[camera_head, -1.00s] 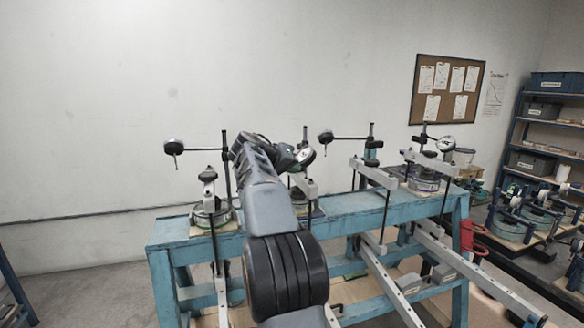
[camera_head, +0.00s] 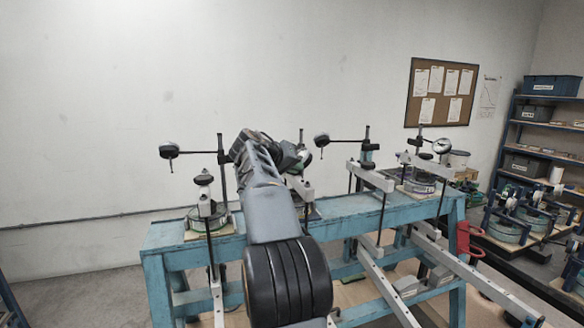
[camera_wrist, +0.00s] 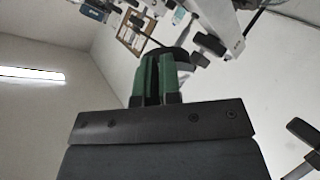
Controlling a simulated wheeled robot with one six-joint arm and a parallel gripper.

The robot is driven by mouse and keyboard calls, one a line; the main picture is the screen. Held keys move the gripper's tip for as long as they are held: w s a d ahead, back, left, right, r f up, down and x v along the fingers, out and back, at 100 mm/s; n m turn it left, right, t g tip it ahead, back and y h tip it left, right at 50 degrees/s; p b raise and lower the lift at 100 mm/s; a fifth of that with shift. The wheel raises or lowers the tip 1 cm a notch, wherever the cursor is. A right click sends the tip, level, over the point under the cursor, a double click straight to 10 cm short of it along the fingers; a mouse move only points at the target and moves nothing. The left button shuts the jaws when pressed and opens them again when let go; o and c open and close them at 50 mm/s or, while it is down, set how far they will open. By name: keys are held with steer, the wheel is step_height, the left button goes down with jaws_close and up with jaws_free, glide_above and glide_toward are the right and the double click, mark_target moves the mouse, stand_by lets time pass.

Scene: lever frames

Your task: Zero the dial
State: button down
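Several dial gauges stand on posts along the blue bench (camera_head: 345,205). The left gauge (camera_head: 168,151) and a third gauge (camera_head: 321,141) show mostly their dark sides. The right gauge (camera_head: 442,146) shows a pale face. My gripper (camera_wrist: 158,78) is at the second stand, whose gauge is largely hidden by my arm in the head view. In the wrist view two green fingers point up towards a dark round body (camera_wrist: 168,58), probably that gauge. Whether the fingers grip it or only lie close to it is unclear. No needle or scale can be read.
Weighing-lever arms (camera_head: 370,177) and posts crowd the bench on both sides of my arm. Blue shelves (camera_head: 515,130) stand at the right.

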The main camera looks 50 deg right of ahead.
steer(key=shift+s+d+r, duration=0.2)
steer(key=shift+s, duration=0.1)
steer(key=shift+s+d+r+p, duration=0.3)
steer(key=shift+s+r, duration=0.1)
steer(key=shift+r, duration=0.15)
steer(key=shift+s+f, duration=0.1)
stand_by(0.4)
steer(key=shift+s+b, duration=0.35)
steer(key=shift+s, duration=0.05)
steer(key=w+a+r+p, duration=0.2)
steer(key=a+r+p, duration=0.1)
steer(key=a+r, duration=0.1)
steer(key=shift+w, duration=0.25)
